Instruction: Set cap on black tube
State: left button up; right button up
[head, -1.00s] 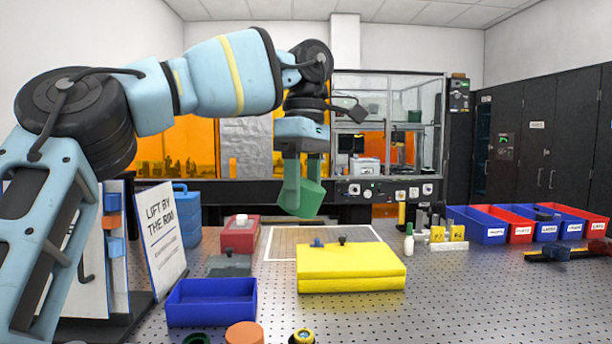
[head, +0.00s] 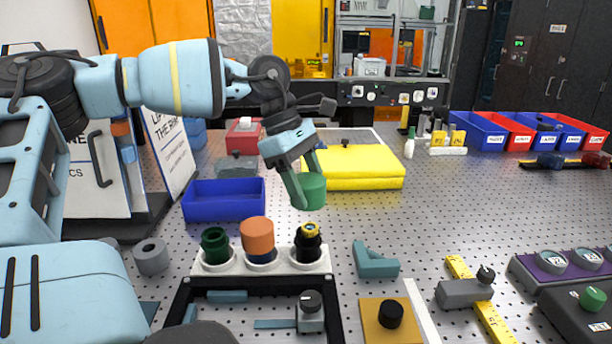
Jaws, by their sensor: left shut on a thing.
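My left gripper (head: 303,186) is shut on a green cap (head: 313,192) and holds it in the air, tilted slightly. The black tube (head: 308,245) stands upright in the right-hand place of a white rack (head: 284,268), with a yellow ring at its open-looking top. The cap is apart from the tube, above it in the picture. A dark green tube (head: 215,246) stands in the left place, without a cap. An orange-capped tube (head: 257,238) stands in the middle place. My right gripper is out of view.
A blue bin (head: 224,200) and a yellow case (head: 352,170) lie behind the rack. A black frame (head: 336,310) with small parts lies in front. A teal bracket (head: 375,261) and a grey ring (head: 151,256) flank the rack. Perforated table is clear at right centre.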

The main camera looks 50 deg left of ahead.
aim_at(309, 227)
pick_arm(q)
jog(key=shift+f, duration=0.15)
jog(key=shift+f+b, duration=0.65)
jog(key=shift+f, duration=1.55)
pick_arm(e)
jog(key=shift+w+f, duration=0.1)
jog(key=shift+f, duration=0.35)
pick_arm(q)
jog(key=shift+b, duration=0.4)
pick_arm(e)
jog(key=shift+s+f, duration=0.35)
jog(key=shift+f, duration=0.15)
